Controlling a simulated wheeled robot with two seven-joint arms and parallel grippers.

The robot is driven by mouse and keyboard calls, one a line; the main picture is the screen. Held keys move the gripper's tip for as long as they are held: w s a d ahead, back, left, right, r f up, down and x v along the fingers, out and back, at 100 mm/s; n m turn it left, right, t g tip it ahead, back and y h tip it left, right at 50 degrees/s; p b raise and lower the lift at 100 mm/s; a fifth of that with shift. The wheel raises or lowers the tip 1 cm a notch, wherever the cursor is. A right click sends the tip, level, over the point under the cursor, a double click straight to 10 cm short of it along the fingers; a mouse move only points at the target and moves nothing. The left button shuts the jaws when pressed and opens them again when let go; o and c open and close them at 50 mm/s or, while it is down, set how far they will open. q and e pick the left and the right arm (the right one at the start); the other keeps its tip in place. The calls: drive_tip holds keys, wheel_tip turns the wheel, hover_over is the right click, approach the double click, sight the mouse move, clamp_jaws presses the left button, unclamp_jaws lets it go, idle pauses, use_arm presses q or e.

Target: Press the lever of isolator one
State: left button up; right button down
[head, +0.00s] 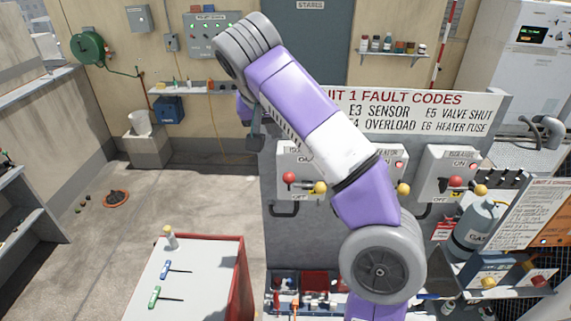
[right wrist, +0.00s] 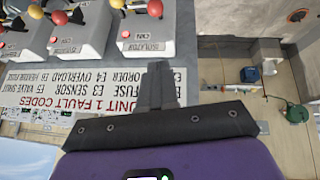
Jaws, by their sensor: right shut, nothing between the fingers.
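Several grey isolator boxes with red and yellow knobs are on a grey panel. The leftmost isolator (head: 300,172) has a red knob (head: 289,178) and a yellow knob (head: 320,188); the arm partly hides its label. The middle isolator (head: 397,165) is largely behind my right arm. The right isolator (head: 450,175) is clear. I cannot read which is number one. In the right wrist view they appear upside down, the nearest isolator box (right wrist: 148,38) at the top. My right gripper (head: 255,142) is shut and empty, left of the panel's upper edge; its fingers (right wrist: 158,82) touch nothing visible.
A fault code sign (head: 420,112) stands above the isolators. A grey gas cylinder (head: 474,230) stands at right, near an orange-edged board (head: 540,215). Open floor lies left of the panel.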

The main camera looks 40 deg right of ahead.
hover_over(286, 177)
drive_tip(key=f, duration=0.5)
drive_tip(key=w+f, duration=0.1)
drive_tip(key=f, duration=0.1)
drive_tip(key=shift+f, duration=0.35)
drive_tip(key=f, duration=0.3)
drive_tip(key=shift+s, duration=0.2)
drive_tip(key=shift+s+f, duration=0.25)
drive_tip(key=shift+f, duration=0.5)
